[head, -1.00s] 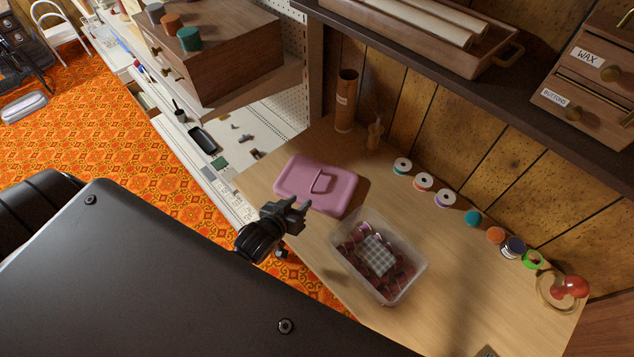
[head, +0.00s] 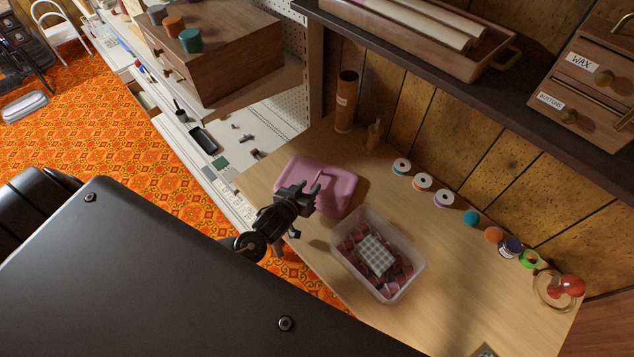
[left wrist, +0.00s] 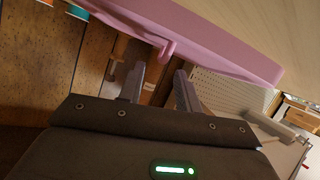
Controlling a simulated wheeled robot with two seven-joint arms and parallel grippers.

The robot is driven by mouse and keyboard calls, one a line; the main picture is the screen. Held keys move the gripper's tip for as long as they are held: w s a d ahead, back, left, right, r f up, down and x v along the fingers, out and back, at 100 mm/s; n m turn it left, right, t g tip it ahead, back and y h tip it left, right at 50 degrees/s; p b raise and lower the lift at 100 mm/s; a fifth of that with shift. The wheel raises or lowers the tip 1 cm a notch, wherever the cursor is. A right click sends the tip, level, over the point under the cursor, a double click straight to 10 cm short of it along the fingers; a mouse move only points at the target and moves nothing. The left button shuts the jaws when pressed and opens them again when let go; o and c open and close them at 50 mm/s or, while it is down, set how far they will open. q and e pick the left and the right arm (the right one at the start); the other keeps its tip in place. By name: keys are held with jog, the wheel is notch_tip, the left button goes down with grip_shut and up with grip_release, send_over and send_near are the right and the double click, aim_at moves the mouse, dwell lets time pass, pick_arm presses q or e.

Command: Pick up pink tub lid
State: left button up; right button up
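The pink tub lid (head: 335,182) lies flat on the wooden table, with a raised loop handle on top. In the left wrist view the lid (left wrist: 215,42) fills the upper part, and its handle (left wrist: 167,50) stands just beyond the fingertips. My left gripper (head: 311,188) is over the near part of the lid, its fingers spread with a gap between them. The fingers also show apart and empty in the left wrist view (left wrist: 163,75). The gripper hides part of the lid and handle. My right gripper is not in view.
A clear tub (head: 403,290) with red pieces and a checked cloth stands right beside the lid. A row of thread spools (head: 444,198) runs along the back wall. A brown cardboard tube (head: 345,103) stands behind the lid. A shelf (head: 400,50) overhangs the back.

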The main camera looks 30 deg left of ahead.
aim_at(315, 180)
pick_arm(q)
jog(key=p+x, duration=0.1)
jog(key=x, duration=0.3)
jog(key=shift+w+f, duration=0.1)
jog(key=shift+w, duration=0.15)
grip_shut()
